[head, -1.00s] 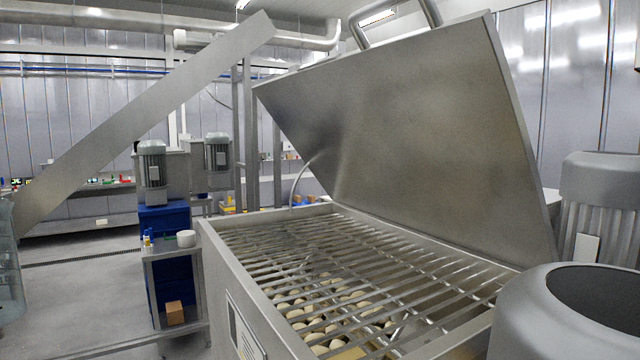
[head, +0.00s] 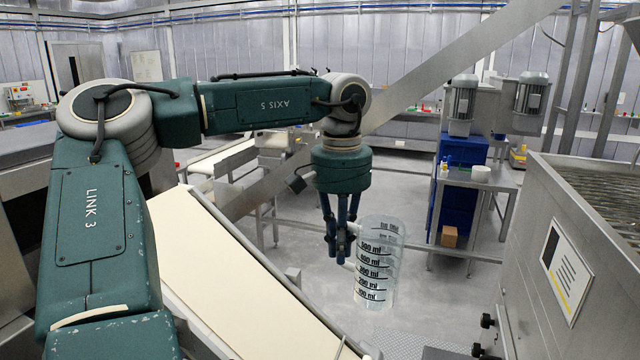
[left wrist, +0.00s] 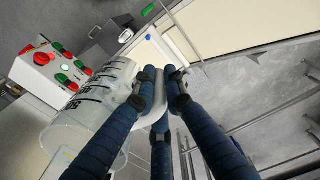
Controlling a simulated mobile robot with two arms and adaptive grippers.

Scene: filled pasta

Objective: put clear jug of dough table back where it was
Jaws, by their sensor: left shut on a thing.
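The clear jug (head: 380,272) has dark millilitre marks and looks empty. It hangs upright above the floor in the middle of the head view. My left gripper (head: 342,250) points down at the jug's left side and is shut on its handle. In the left wrist view, the jug (left wrist: 92,112) lies left of the blue fingers, and the gripper (left wrist: 160,88) closes around the pale handle. The fingers hide part of the handle. My right gripper is not in view.
A small metal table (head: 478,178) with a white bowl and blue bottles stands to the right. A pale conveyor belt (head: 225,275) runs below my left arm. A large metal machine (head: 590,215) is at right. A control box (left wrist: 58,68) with red and green buttons shows in the wrist view.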

